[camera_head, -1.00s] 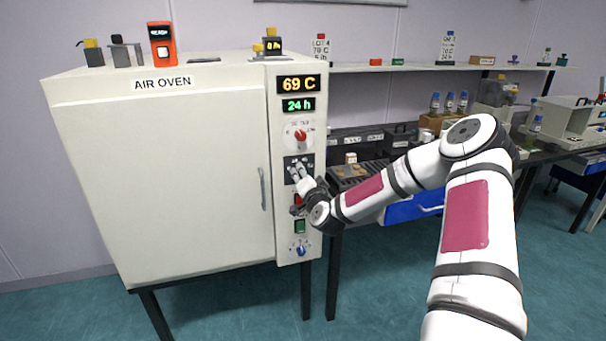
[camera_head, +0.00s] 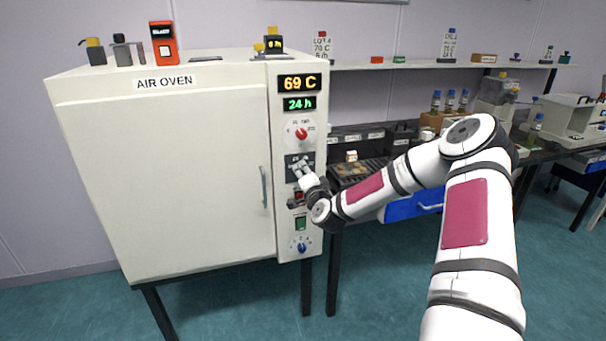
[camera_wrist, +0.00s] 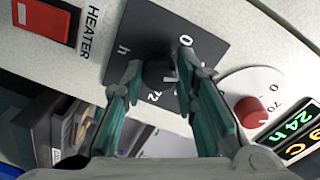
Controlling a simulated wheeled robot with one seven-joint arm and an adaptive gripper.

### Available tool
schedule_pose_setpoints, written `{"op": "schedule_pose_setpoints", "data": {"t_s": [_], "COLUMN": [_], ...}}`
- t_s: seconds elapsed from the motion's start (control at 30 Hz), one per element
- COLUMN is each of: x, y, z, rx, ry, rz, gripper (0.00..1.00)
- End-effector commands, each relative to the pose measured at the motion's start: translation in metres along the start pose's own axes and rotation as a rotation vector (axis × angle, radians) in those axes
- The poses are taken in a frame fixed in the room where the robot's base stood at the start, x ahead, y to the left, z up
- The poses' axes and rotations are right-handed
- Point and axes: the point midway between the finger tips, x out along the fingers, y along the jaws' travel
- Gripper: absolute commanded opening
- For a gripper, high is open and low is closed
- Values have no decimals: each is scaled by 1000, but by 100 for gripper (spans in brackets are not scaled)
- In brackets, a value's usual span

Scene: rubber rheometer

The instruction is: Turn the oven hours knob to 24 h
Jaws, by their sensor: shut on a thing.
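The oven hours knob (camera_wrist: 160,76) is a dark round knob on a black square plate (camera_wrist: 205,35) marked "h", "0" and "72" in the wrist view. My gripper (camera_wrist: 158,75) has its two teal-padded fingers closed around the knob, one on each side. In the head view my gripper (camera_head: 303,170) reaches the black plate (camera_head: 291,160) and hides the knob. The green hours display (camera_head: 299,103) reads "24 h"; it also shows in the wrist view (camera_wrist: 291,127). The air oven (camera_head: 165,180) stands at the left with its door shut.
The red temperature knob (camera_head: 301,134) sits above the plate, under a display (camera_head: 299,83) reading "69 C". A red heater switch (camera_wrist: 45,20), a green switch (camera_head: 300,223) and a blue knob (camera_head: 301,246) are nearby. A bench (camera_head: 540,150) with equipment stands at the right.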

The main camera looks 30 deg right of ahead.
Motion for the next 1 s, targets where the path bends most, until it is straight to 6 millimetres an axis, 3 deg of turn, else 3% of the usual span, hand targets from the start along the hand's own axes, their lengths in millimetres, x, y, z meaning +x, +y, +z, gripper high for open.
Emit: {"op": "schedule_pose_setpoints", "data": {"t_s": [0.03, 0.07, 0.13, 0.57, 1.0], "x": [0, 0, 0, -8, -90], "y": [0, 0, 0, 0, 1], "z": [-1, -1, -1, -1, 0], "rx": [0, 0, 0, -2, -1], "ry": [2, 2, 2, 1, 0], "rz": [0, 0, 0, 1, 2], "gripper": [0, 31, 47, 47, 47]}}
